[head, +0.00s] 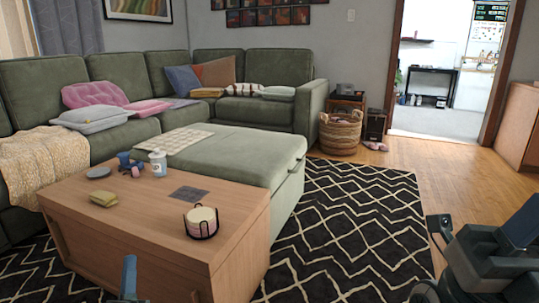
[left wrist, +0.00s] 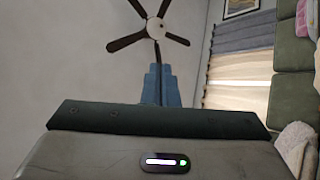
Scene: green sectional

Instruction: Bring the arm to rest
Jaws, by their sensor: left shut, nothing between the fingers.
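My left gripper (head: 130,274) shows only as a blue-grey fingertip at the bottom edge of the head view, in front of the wooden coffee table. In the left wrist view the two blue fingers of the left gripper (left wrist: 160,85) are together, with nothing between them. Behind them are the ceiling and a fan, so the gripper points upward. Dark links of my right arm fill the lower right corner of the head view; I cannot make out the right gripper's fingers.
The wooden table (head: 150,217) holds a candle in a wire holder (head: 202,222), a white jar (head: 158,164), a sponge-like yellow block (head: 104,198) and small dumbbells. A green sectional (head: 275,159) stands behind.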

